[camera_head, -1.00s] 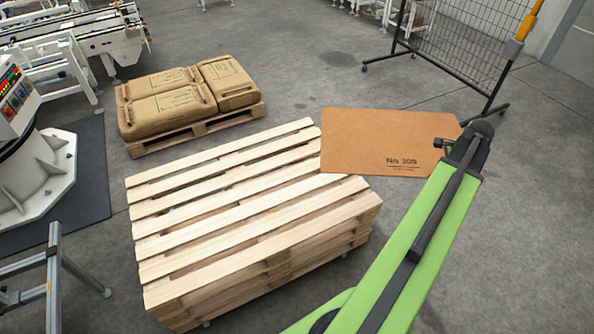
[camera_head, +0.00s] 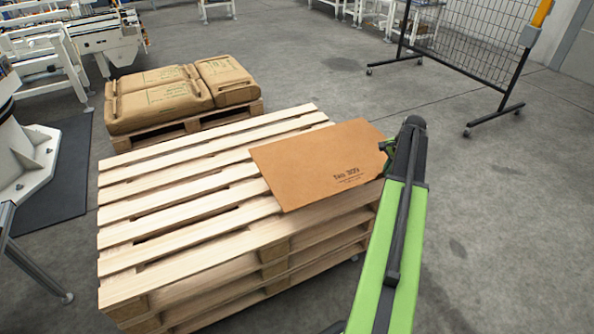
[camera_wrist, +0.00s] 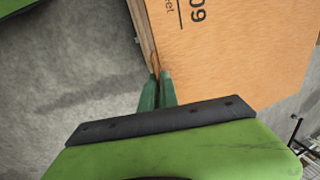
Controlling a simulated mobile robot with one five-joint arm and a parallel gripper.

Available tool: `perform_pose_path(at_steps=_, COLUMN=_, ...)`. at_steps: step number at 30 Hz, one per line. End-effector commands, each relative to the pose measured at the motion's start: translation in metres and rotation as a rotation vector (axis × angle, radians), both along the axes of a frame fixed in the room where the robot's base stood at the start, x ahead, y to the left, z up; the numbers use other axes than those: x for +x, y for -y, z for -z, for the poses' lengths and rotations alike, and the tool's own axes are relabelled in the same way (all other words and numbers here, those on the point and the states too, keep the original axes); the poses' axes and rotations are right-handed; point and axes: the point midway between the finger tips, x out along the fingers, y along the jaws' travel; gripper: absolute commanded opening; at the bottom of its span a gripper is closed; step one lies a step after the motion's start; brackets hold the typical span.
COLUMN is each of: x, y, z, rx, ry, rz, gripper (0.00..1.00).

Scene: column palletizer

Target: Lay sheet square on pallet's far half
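A brown sheet (camera_head: 315,165) with printed lettering is over the right part of the wooden pallet stack (camera_head: 180,205) in the head view, turned at an angle to the slats. I cannot tell whether it touches the top slats. My gripper (camera_head: 386,148) is at the sheet's right edge, partly hidden behind my green arm. In the wrist view my gripper's two green fingers (camera_wrist: 158,88) are close together at the edge of the sheet (camera_wrist: 235,50), shut on it. The left part of the pallet top is bare.
Another pallet (camera_head: 185,129) with several brown sacks (camera_head: 165,95) stands behind the stack. A wire mesh fence (camera_head: 470,30) on wheels stands at the back right. White machinery (camera_head: 25,160) is at the left. The grey floor right of my arm is clear.

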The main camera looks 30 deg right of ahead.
Motion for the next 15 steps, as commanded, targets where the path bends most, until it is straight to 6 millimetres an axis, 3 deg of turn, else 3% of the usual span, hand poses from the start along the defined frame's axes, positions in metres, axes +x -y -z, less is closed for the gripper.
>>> perform_pose_path(at_steps=1, x=0.006, y=-0.002, z=0.015, rx=0.001, ry=0.001, rz=-0.014, gripper=0.00)
perform_pose_path(at_steps=10, x=0.021, y=-0.005, z=0.023, rx=0.001, ry=0.001, rz=-0.029, gripper=0.00)
perform_pose_path(at_steps=15, x=0.064, y=-0.008, z=0.053, rx=0.000, ry=0.001, rz=-0.031, gripper=0.00)
